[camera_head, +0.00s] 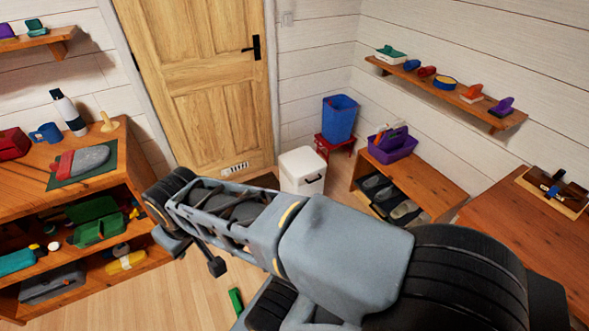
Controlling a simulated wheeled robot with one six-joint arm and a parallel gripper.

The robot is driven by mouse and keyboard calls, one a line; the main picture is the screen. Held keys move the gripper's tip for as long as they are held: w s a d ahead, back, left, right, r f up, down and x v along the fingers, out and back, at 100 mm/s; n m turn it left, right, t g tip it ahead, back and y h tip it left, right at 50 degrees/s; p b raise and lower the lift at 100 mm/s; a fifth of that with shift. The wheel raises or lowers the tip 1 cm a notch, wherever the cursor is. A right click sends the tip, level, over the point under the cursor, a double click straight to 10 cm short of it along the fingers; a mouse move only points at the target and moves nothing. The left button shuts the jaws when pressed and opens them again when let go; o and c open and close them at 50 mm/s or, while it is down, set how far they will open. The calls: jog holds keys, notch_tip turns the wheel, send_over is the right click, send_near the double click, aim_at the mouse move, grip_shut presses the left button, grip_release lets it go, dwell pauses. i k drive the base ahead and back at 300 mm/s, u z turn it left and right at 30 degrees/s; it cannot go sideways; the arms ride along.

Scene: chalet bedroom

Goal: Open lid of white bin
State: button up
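The white bin (289,180) stands on the floor by the far wall, just right of the wooden door. Its white lid (302,159) looks closed, and a dark handle (313,179) shows at the front near the top. The bin's lower part is hidden behind my grey arm, which crosses the middle of the view. I cannot make out my gripper in this view, and nothing of mine visibly touches the lid.
A blue bin (340,117) on a red stool (324,147) stands behind and right. A shoe bench (427,178) holds a purple caddy (393,146). A cluttered shelf unit (135,170) is at left. Bare floor (185,293) shows at lower left.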

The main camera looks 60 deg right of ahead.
aim_at(302, 166)
jog(key=z, duration=2.1)
jog(key=i, duration=0.95)
jog(key=u, duration=0.4)
